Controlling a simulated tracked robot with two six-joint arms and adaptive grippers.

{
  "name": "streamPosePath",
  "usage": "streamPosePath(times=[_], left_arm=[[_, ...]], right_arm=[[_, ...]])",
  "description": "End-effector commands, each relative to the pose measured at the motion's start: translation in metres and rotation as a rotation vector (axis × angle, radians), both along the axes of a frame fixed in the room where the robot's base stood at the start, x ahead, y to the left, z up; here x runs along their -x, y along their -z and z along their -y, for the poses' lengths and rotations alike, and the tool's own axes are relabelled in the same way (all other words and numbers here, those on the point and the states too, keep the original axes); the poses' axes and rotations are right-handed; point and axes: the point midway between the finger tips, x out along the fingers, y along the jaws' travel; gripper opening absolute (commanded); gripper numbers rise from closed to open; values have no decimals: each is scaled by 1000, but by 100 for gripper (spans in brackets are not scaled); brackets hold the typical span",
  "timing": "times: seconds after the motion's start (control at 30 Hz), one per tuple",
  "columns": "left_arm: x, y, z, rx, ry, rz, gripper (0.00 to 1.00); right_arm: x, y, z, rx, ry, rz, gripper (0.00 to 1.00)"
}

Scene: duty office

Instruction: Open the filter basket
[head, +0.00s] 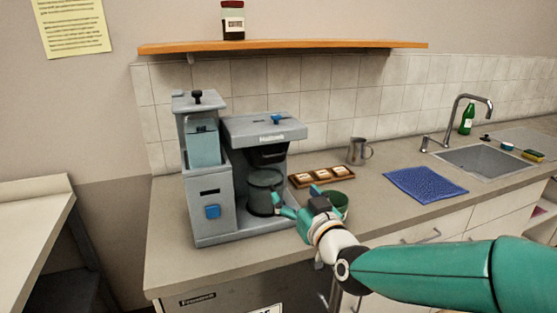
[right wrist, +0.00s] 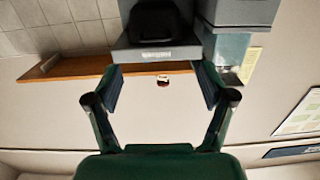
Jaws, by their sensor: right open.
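The grey coffee machine (head: 215,195) stands on the counter. Its black filter basket (head: 268,156) sits under the overhanging brew head (head: 262,128) and looks shut. In the right wrist view, which looks upside down, the open fingers (right wrist: 161,82) frame the brew head's edge, with the dark basket (right wrist: 155,20) beyond. My left gripper is not in view.
A wooden tray (head: 322,176) and a metal jug (head: 359,151) stand right of the machine. A blue mat (head: 425,184) and the sink (head: 484,160) lie farther right. A shelf (head: 300,45) hangs above.

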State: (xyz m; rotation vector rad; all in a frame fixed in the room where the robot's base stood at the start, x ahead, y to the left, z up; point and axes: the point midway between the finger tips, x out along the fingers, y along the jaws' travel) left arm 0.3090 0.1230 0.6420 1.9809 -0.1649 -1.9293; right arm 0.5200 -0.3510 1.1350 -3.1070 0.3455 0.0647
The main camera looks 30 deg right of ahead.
Motion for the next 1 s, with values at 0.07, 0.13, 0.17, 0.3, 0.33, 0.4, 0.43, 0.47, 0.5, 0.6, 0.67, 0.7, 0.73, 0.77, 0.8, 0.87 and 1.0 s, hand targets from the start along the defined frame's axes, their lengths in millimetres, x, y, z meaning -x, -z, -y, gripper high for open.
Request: streamPosePath(times=[0.07, 0.13, 0.17, 0.3, 0.33, 0.4, 0.43, 0.47, 0.5, 0.6, 0.67, 0.7, 0.73, 0.77, 0.8, 0.87, 1.0], left_arm=[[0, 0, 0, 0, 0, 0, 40], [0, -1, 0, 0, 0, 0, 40], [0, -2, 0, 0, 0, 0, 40], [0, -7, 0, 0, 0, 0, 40], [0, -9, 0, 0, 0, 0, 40], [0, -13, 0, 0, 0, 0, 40], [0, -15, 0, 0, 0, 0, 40], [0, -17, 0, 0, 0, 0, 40], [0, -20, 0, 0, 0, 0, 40], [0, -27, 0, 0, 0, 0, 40], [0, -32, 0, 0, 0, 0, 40], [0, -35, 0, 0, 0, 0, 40], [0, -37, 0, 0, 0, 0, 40], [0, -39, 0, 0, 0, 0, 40], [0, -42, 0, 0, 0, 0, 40], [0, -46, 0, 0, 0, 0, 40], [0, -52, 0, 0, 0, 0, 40]], right_arm=[[4, -15, 5, 17, 13, 31, 82], [2, -20, 7, 22, 17, 41, 82], [0, -21, 8, 23, 18, 42, 82], [-16, -21, 12, 21, 17, 40, 82], [-21, -20, 12, 20, 17, 39, 82], [-33, -21, 15, 21, 16, 38, 82], [-39, -21, 17, 22, 17, 39, 82], [-45, -21, 18, 20, 17, 37, 82], [-54, -20, 21, 20, 17, 36, 82], [-75, -21, 25, 19, 16, 37, 82], [-88, -22, 29, 21, 16, 38, 82], [-96, -21, 31, 19, 16, 37, 82], [-103, -21, 32, 19, 16, 37, 82], [-108, -21, 34, 20, 17, 38, 82], [-116, -22, 36, 20, 17, 38, 82], [-126, -21, 38, 20, 17, 39, 82], [-145, -20, 42, 20, 16, 38, 82]])
